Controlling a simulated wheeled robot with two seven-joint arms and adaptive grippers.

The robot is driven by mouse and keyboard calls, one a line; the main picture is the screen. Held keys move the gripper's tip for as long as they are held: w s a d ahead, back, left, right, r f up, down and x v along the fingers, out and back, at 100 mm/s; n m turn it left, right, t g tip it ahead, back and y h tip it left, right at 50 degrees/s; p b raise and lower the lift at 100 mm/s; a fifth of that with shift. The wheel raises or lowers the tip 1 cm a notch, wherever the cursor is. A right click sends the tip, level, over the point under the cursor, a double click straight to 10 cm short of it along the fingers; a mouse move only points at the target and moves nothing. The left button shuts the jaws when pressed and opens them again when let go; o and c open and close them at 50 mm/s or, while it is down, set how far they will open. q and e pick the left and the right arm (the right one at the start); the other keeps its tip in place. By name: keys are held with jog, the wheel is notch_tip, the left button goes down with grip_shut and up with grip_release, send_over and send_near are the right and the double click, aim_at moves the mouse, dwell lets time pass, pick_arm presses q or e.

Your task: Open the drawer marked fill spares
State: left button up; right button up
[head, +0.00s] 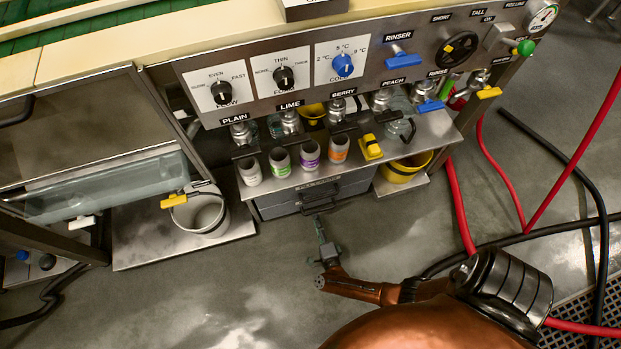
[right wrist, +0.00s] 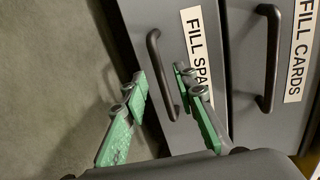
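The drawer marked fill spares (right wrist: 203,62) is a grey front with a white label and a dark bar handle (right wrist: 155,55). In the head view it appears as the lower drawer (head: 345,197) under the shelf, and it looks shut. My right gripper (head: 319,227) is just in front of the drawers. In the right wrist view my right gripper (right wrist: 158,85) is open, with its green-padded fingers on either side of the handle's line. The fingers look clear of the handle, but the exact depth is hard to tell. My left gripper is not in view.
The fill cards drawer (right wrist: 297,50) lies beside it, with its own handle (right wrist: 268,55). Several cups stand on the shelf above, including a purple-labelled one (head: 310,155). A yellow bucket (head: 405,168) stands right, a white bucket (head: 200,211) left. Floor before the drawers is clear.

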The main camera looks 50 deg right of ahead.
aim_at(314, 212)
jog(key=b+x, duration=0.1)
jog(key=x, duration=0.3)
jog(key=shift+w+d+f, duration=0.15)
jog(key=shift+w+f, duration=0.05)
jog(key=shift+w+d, duration=0.1)
jog(key=shift+w, duration=0.15)
jog(key=shift+c, duration=0.6)
grip_shut()
